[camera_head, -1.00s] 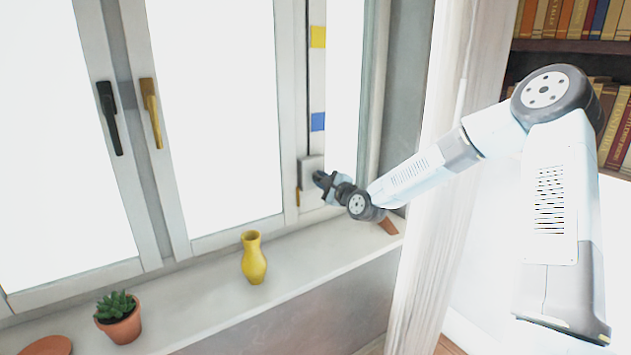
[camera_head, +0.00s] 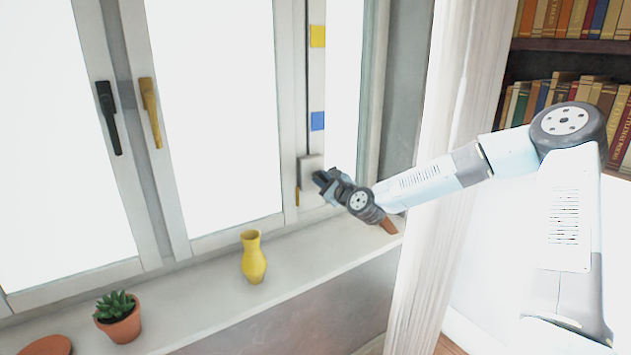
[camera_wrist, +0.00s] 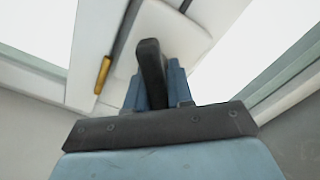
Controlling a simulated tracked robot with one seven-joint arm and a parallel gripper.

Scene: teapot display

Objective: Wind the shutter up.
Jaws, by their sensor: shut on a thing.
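A pale winder box (camera_head: 306,172) sits low on the right window post, and it also shows in the wrist view (camera_wrist: 190,38). A dark crank handle (camera_wrist: 151,68) stands out from it between the blue fingers of my gripper (camera_wrist: 156,92). My gripper is shut on this handle. In the head view my gripper (camera_head: 324,180) is against the box and hides most of the handle. A dark vertical line runs up the post above the box, beside a yellow square (camera_head: 317,36) and a blue square (camera_head: 317,121). I cannot make out the shutter in the bright panes.
A yellow vase (camera_head: 253,260), a potted succulent (camera_head: 120,318) and a terracotta dish (camera_head: 48,346) stand on the sill (camera_head: 205,318). A black handle (camera_head: 109,118) and a brass handle (camera_head: 151,112) are on the windows. A bookshelf (camera_head: 570,46) stands at the right.

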